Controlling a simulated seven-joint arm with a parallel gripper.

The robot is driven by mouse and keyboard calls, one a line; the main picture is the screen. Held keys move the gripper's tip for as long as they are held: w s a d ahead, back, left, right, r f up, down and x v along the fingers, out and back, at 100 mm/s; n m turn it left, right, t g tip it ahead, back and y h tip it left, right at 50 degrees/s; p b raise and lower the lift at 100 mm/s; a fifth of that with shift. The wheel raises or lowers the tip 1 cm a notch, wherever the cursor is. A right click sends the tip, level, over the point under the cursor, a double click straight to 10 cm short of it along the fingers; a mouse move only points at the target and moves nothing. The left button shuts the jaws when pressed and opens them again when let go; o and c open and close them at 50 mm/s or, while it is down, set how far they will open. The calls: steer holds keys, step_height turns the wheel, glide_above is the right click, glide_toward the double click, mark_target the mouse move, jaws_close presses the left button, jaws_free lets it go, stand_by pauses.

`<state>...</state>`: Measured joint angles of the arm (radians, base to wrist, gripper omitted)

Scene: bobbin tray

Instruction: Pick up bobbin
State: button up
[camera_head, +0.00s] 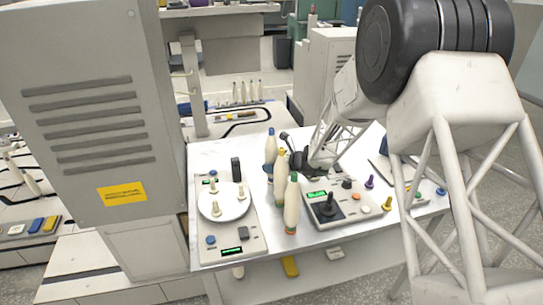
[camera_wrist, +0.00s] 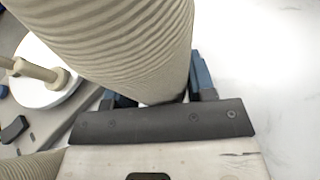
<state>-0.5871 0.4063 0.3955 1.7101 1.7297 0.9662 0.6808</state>
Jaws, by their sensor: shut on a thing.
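Three tall cream bobbins stand close together at the middle of the white table in the head view: one with a blue top (camera_head: 270,149), one with a yellow top (camera_head: 281,172) and one with a green top (camera_head: 291,208). My gripper (camera_head: 287,151) comes in from the right, behind the yellow-topped one. In the wrist view, a ribbed cream bobbin (camera_wrist: 125,40) fills the space between my blue-grey fingers, and my gripper is shut on it. It appears to be the blue-topped bobbin. Part of another bobbin (camera_wrist: 30,166) shows at the lower left.
A panel with a round white plate (camera_head: 224,204) and several small pegs lies left of the bobbins. A control box with a black joystick (camera_head: 328,207) lies to the right. The table's back left (camera_head: 214,152) is clear.

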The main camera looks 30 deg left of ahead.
steer(key=shift+r, duration=5)
steer(key=shift+d, duration=0.1)
glide_toward(272, 141)
steer(key=s+d+f, duration=0.1)
steer(key=s+d, duration=0.1)
steer(key=d, duration=0.5)
steer(key=s+d+f, duration=0.1)
steer(key=s+d, duration=0.2)
steer(key=d, duration=0.5)
steer(key=shift+w+a+f, duration=0.15)
steer(key=shift+w+a, duration=0.05)
steer(key=shift+w, duration=0.05)
steer(key=shift+f, duration=0.1)
steer(key=shift+f, duration=1.15)
steer(key=shift+f, duration=2.5)
